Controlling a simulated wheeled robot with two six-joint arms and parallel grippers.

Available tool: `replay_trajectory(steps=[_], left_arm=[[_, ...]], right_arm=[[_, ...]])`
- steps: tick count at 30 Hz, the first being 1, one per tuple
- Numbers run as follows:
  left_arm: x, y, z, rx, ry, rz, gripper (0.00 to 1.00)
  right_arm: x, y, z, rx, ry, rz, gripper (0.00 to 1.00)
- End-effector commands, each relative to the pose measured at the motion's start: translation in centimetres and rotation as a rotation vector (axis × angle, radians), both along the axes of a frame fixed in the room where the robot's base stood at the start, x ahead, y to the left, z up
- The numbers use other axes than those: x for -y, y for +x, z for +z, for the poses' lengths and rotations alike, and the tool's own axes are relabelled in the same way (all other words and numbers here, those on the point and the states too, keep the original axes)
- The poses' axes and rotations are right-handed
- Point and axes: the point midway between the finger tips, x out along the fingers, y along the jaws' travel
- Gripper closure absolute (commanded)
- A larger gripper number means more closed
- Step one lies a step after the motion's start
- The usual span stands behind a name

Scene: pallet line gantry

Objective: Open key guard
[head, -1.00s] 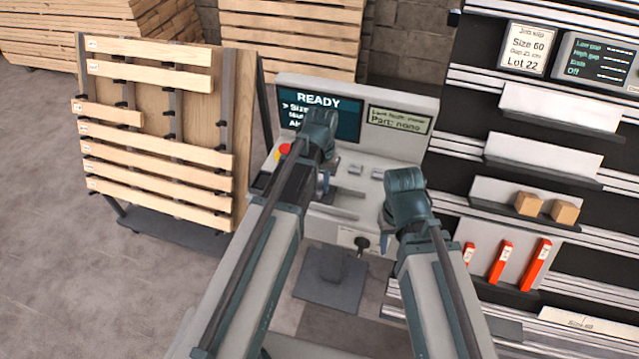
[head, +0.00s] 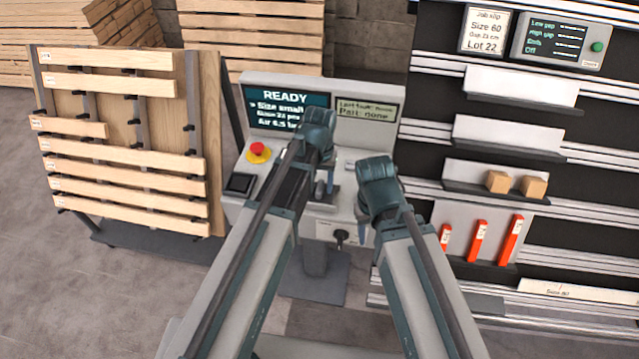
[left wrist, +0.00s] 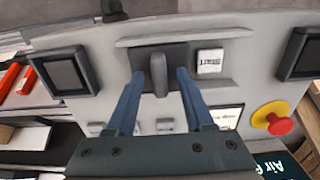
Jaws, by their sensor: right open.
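The console (head: 262,215) stands in the middle of the head view. In the left wrist view a grey upright handle (left wrist: 160,78) sticks out from a dark plate on the console, which I take to be the key guard. My left gripper (left wrist: 161,74) is open, with one blue finger on each side of the handle; I cannot tell whether they touch it. In the head view my left gripper (head: 322,187) is low over the console, partly hidden by its own wrist. My right gripper (head: 363,207) is beside the console's right edge, its fingers mostly hidden.
A red stop button (head: 258,150) and a dark square pad (head: 240,184) lie left of my left arm. A black knob (head: 340,236) is on the console front. A slat rack (head: 125,150) stands left, shelves with orange pieces (head: 479,240) right.

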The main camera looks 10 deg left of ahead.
Motion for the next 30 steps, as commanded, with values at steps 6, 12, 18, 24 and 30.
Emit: replay_trajectory(steps=[6,12,18,24,30], left_arm=[[0.0,0.0,0.1,0.000,0.000,0.000,0.47],[0.0,0.0,1.0,0.000,0.000,0.000,0.47],[0.0,0.0,3.1,0.000,0.000,0.000,0.47],[0.0,0.0,6.1,0.000,0.000,0.000,0.47],[0.0,0.0,9.1,0.000,0.000,0.000,0.47]], right_arm=[[0.0,0.0,0.1,0.000,0.000,0.000,0.50],[0.0,0.0,1.0,0.000,0.000,0.000,0.50],[0.0,0.0,3.1,0.000,0.000,0.000,0.50],[0.0,0.0,6.1,0.000,0.000,0.000,0.50],[0.0,0.0,9.1,0.000,0.000,0.002,0.50]])
